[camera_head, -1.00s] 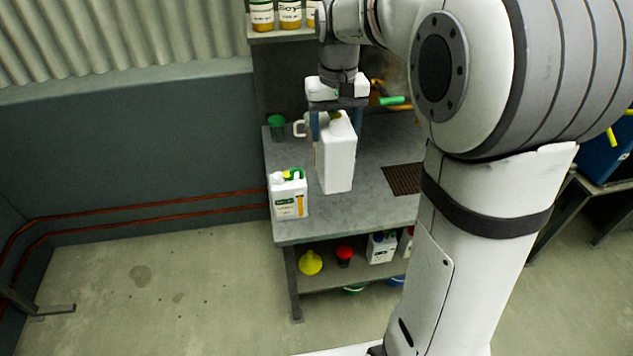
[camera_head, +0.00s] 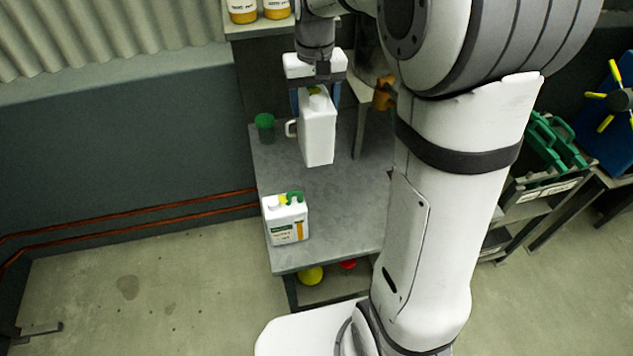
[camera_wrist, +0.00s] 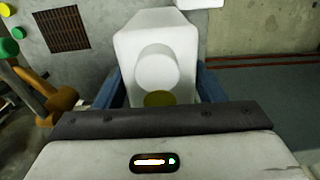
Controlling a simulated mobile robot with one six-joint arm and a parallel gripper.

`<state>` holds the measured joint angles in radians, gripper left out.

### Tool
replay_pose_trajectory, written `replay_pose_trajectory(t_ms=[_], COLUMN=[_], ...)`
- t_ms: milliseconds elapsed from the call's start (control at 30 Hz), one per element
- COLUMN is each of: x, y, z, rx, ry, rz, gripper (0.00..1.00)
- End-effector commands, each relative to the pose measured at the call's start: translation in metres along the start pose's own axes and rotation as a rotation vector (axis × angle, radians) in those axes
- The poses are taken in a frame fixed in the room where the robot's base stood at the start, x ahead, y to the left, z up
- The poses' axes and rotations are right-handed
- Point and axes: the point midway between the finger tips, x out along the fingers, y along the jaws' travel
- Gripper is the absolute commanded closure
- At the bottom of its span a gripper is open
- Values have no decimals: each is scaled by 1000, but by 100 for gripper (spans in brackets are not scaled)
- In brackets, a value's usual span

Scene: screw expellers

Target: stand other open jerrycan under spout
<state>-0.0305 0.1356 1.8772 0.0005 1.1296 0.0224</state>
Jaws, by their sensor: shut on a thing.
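My gripper (camera_head: 316,98) points down and is shut on a plain white jerrycan (camera_head: 319,138), its blue fingers on either side of the top. The jerrycan hangs upright at or above the bench's back half; I cannot tell whether its base touches. In the wrist view the jerrycan (camera_wrist: 160,50) fills the middle, its round white neck towards me, with a yellow-olive spot below. An orange-brown spout fitting (camera_head: 384,93) is right of the jerrycan, partly behind my arm; it also shows at left in the wrist view (camera_wrist: 55,102).
The grey bench (camera_head: 345,215) has clear room between the two jerrycans. A green cup (camera_head: 265,127) stands at the back left. A dark grate (camera_wrist: 62,28) shows in the wrist view. Yellow (camera_head: 311,275) and red (camera_head: 347,264) items sit on the lower shelf.

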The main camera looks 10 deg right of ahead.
Motion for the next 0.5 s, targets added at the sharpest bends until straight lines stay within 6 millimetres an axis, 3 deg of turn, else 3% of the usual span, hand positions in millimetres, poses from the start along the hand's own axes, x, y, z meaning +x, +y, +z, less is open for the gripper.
replay_pose_trajectory(t_ms=[500], x=[130], y=[2], z=[1], rx=[3], ry=[-4], rz=[0], gripper=[100])
